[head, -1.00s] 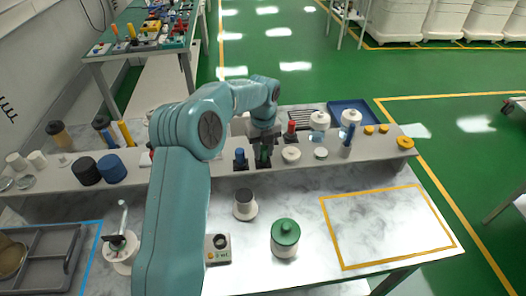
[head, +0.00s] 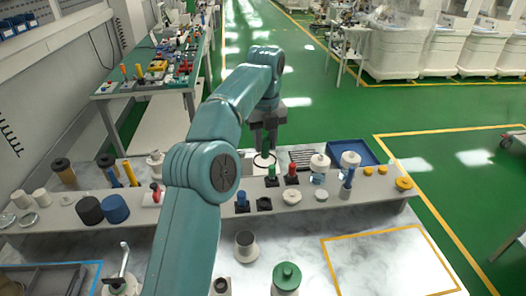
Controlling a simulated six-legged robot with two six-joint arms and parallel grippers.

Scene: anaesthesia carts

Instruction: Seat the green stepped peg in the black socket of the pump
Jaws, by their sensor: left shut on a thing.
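My left gripper (head: 266,146) points down above the back shelf and is shut on the green stepped peg (head: 266,139). Only a narrow green part shows between the dark fingers. Below it on the shelf is an empty black holder (head: 264,204). Another green peg (head: 272,170) stands in a black base on the shelf, just right of the gripper in the picture. A beige box with a dark round opening (head: 222,285) is at the bottom edge, partly cut off; I cannot tell for sure that it is the pump. My right gripper is not in view.
A blue peg (head: 242,197) and a red peg (head: 291,170) stand on the shelf. A grey-topped white cup (head: 246,243) and a green-lidded jar (head: 287,277) stand on the lower bench. The yellow-outlined area (head: 390,265) is clear.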

